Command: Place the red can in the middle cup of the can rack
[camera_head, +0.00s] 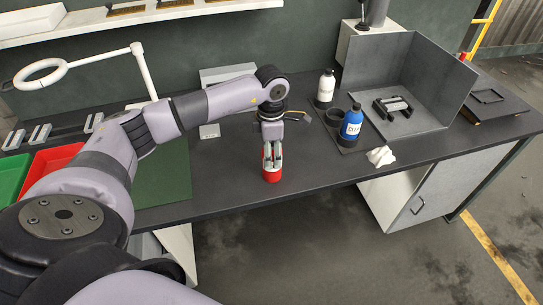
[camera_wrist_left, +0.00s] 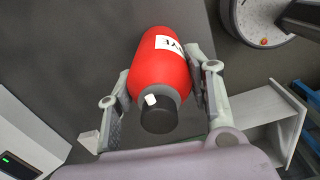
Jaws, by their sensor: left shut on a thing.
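The red can (camera_head: 271,175) is at the middle of the dark table, near its front edge. My left gripper (camera_head: 272,158) comes down on it from above and is shut on it. In the left wrist view the red can (camera_wrist_left: 160,65), with a white label and a dark cap, lies between the two fingers of the gripper (camera_wrist_left: 158,95). I cannot tell whether its base touches the table. The dark can rack (camera_head: 349,149) stands to the right. It holds a white bottle (camera_head: 325,90) at the back and a blue bottle (camera_head: 351,124) at the front. The middle cup (camera_head: 333,115) between them looks empty.
A grey open-sided box (camera_head: 432,90) with a dark part stands right of the rack. A crumpled white thing (camera_head: 380,156) lies by the front edge. Red (camera_head: 52,160) and green (camera_head: 12,175) bins are at left. The table between can and rack is clear.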

